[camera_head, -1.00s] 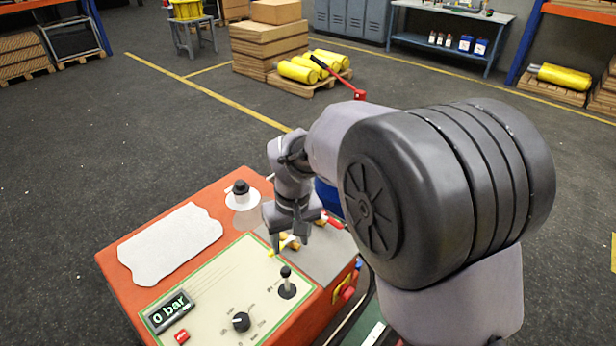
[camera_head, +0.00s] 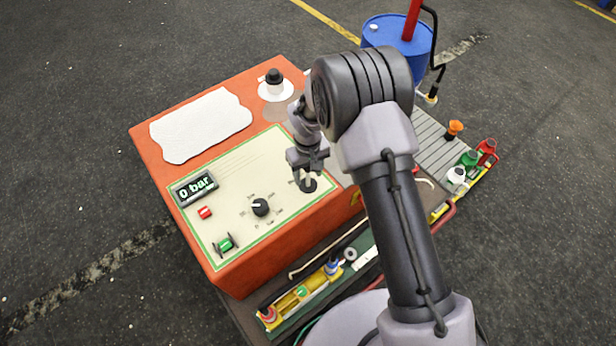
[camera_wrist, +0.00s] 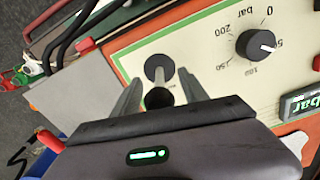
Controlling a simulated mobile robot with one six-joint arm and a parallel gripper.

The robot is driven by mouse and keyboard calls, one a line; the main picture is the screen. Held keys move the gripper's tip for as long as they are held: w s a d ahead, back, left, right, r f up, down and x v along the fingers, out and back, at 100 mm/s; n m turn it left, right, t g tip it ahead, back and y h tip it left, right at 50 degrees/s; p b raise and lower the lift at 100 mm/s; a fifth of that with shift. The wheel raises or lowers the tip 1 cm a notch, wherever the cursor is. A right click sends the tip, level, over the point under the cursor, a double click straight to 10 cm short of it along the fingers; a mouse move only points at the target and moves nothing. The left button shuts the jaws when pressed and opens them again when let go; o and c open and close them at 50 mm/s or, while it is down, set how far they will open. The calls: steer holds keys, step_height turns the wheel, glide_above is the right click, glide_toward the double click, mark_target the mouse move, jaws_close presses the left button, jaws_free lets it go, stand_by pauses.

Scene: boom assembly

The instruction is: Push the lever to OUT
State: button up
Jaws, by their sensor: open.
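The lever (camera_wrist: 157,92) stands on a round black base (camera_wrist: 159,67) on the cream control panel (camera_head: 238,172). In the wrist view it shows between the two fingers of my gripper (camera_wrist: 157,90), which are apart, one on each side of it. I cannot tell whether either finger touches it. In the head view my gripper (camera_head: 307,170) is over the lever's black base (camera_head: 308,184) and hides most of the lever. The OUT mark cannot be read in either view.
The panel also holds a black knob (camera_head: 261,207), a display reading 0 bar (camera_head: 194,188), a red button (camera_head: 205,212) and a green switch (camera_head: 225,244). A white cloth (camera_head: 201,125) and a black-capped post (camera_head: 274,82) are on the orange cabinet top. Bottles stand at the right.

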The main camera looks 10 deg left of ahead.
steer(key=shift+f, duration=0.6)
steer(key=shift+c, duration=0.4)
jaws_close()
stand_by(0.6)
